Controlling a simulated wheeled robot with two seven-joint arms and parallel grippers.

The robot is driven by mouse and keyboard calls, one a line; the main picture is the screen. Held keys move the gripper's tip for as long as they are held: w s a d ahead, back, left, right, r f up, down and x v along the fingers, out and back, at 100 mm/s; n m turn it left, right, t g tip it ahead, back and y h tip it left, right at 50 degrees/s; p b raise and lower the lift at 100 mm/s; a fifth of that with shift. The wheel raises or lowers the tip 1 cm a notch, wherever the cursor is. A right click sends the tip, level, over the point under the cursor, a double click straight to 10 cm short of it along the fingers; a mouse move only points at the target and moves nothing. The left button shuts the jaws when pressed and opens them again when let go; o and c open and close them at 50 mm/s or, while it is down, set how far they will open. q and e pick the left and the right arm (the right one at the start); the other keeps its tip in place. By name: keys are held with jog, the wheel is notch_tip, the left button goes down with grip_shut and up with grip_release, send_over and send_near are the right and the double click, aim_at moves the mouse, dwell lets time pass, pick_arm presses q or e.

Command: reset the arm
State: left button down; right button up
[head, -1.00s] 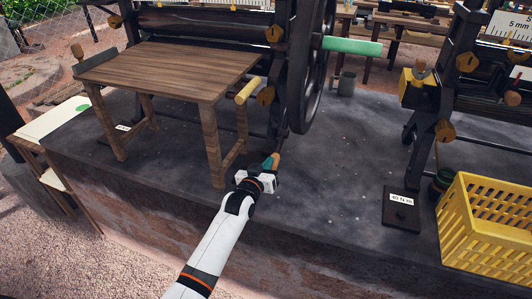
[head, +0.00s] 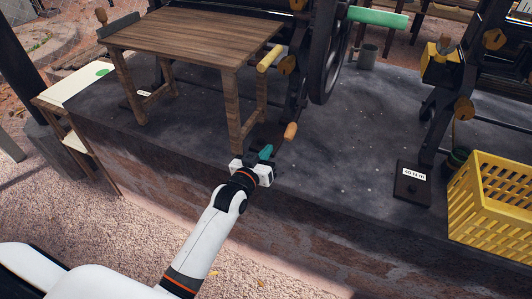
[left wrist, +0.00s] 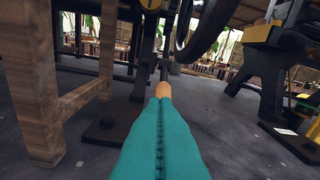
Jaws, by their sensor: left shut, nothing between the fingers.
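My left gripper (head: 265,152) is over the front edge of the dark stone platform (head: 335,160), in front of the wooden table's near leg. Its teal fingers are shut with nothing between them; in the left wrist view the closed fingers (left wrist: 158,125) point ahead. A light wooden handle (head: 290,131) lies just beyond the fingertips, with a small gap in the head view. In the left wrist view the handle (left wrist: 163,90) shows straight past the tips, partly hidden by them. My right gripper is not in view.
A wooden table (head: 195,32) stands left of the gripper, its leg (left wrist: 32,85) close by. A large black wheel (head: 330,55) and machine frame stand behind. A yellow crate (head: 490,200) and a labelled black plate (head: 412,182) are at right. The middle platform is clear.

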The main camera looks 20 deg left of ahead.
pick_arm(q)
jog(key=shift+w, duration=0.1)
dwell(0.3)
jog(key=s+f+m+g, duration=0.1)
jog(key=s+f+g, duration=0.5)
jog(key=f, duration=1)
jog(key=s+f+m+g, duration=0.1)
jog(key=s+f+g, duration=0.1)
jog(key=s+f, duration=1.1)
jog(key=s+f+g, duration=0.2)
jog(key=s+f, duration=0.4)
jog(key=s, duration=0.4)
jog(key=s+a+f+m+g+y, duration=0.1)
jog(key=s+f+g, duration=0.2)
jog(key=s+f, duration=0.4)
jog(key=s+a+f+g, duration=0.1)
jog(key=s+f, duration=0.6)
jog(key=s, duration=0.7)
jog(key=shift+m+g, duration=0.3)
jog(key=shift+g, duration=0.6)
